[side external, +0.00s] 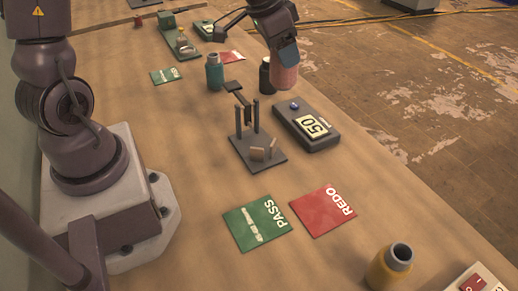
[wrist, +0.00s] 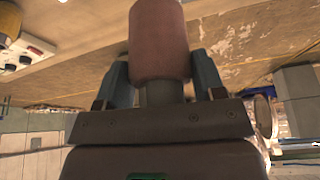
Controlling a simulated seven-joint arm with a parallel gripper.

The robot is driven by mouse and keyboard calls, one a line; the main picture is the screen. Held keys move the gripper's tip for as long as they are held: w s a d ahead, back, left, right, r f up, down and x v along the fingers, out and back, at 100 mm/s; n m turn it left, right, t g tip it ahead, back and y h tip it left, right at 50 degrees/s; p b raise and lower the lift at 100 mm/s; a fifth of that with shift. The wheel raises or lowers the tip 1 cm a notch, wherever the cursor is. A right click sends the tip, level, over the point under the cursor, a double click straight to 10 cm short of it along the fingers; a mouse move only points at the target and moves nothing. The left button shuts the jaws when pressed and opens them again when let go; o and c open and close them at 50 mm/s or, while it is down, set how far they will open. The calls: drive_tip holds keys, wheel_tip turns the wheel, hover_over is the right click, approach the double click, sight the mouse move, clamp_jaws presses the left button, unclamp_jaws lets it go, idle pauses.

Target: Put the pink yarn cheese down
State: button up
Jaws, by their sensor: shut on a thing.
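The pink yarn cheese (side external: 284,78) is a pink cylinder hanging from my gripper (side external: 284,54) near the table's right edge in the side view. In the wrist view the pink yarn cheese (wrist: 158,40) sits between the two blue-grey fingers of my gripper (wrist: 160,75), which is shut on it. Its underside and any gap to the table are hard to judge. A black bottle (side external: 265,76) shows just left of it, partly overlapped in the picture.
A teal bottle (side external: 214,72) stands further left. A grey scale reading 50 (side external: 306,127) and a post stand (side external: 257,148) are nearer. Green PASS (side external: 257,222) and red REDO (side external: 323,210) cards lie in front. A yellow bottle (side external: 389,268) stands at the near edge.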

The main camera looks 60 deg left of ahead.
hover_over(257, 123)
drive_tip(key=s+d, duration=0.2)
drive_tip(key=d, duration=0.3)
wheel_tip(257, 123, down, 9)
drive_tip(key=shift+n, duration=0.3)
drive_tip(key=shift+s+d+f, duration=0.1)
drive_tip(key=shift+s+f, duration=0.05)
drive_tip(key=shift+f, duration=1.3)
drive_tip(key=shift+s+d+f, duration=0.1)
drive_tip(key=shift+f, duration=1.3)
drive_tip(key=shift+s+f, duration=0.15)
drive_tip(key=shift+f, duration=1.3)
drive_tip(key=shift+f, duration=0.15)
drive_tip(key=o, duration=0.7)
drive_tip(key=v, duration=0.7)
drive_tip(key=shift+r, duration=0.4)
